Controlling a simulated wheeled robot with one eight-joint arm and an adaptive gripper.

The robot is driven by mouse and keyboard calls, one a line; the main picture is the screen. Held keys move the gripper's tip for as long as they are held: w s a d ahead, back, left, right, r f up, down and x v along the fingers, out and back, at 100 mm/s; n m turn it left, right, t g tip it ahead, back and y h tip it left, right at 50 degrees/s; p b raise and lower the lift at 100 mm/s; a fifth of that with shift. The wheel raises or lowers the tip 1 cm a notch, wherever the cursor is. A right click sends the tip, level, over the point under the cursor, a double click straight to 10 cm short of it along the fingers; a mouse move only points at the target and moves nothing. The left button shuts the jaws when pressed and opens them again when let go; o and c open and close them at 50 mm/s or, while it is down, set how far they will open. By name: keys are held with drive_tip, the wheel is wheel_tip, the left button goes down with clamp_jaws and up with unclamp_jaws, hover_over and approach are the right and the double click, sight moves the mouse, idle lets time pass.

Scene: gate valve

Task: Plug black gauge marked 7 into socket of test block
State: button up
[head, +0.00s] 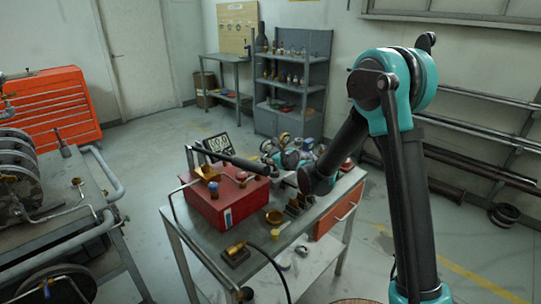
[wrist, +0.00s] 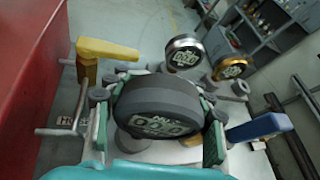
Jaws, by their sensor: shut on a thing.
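My gripper (wrist: 160,112) is shut on a black round gauge (wrist: 158,98), with a finger on each side of it. The gauge has a pale digital display on the side toward the wrist camera; its marking is not legible, and its lower end is hidden. In the head view my gripper (head: 287,158) is low over the back right of the metal table (head: 180,232), and the held gauge cannot be made out. A yellow handle (wrist: 107,48) is left of the gauge and a blue handle (wrist: 258,126) is right of it. I cannot tell which part is the test block or its socket.
A silver-rimmed gauge (wrist: 184,54) and a gold-rimmed gauge (wrist: 230,69) stand just beyond the held gauge. A red box (head: 226,198) occupies the table's left part. Brass fittings (head: 236,252) lie near the front edge. A dark shelf unit (head: 290,88) stands far behind.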

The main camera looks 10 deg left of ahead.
drive_tip(key=shift+f, duration=0.9)
drive_tip(key=o, duration=1.6)
drive_tip(key=v, duration=1.2)
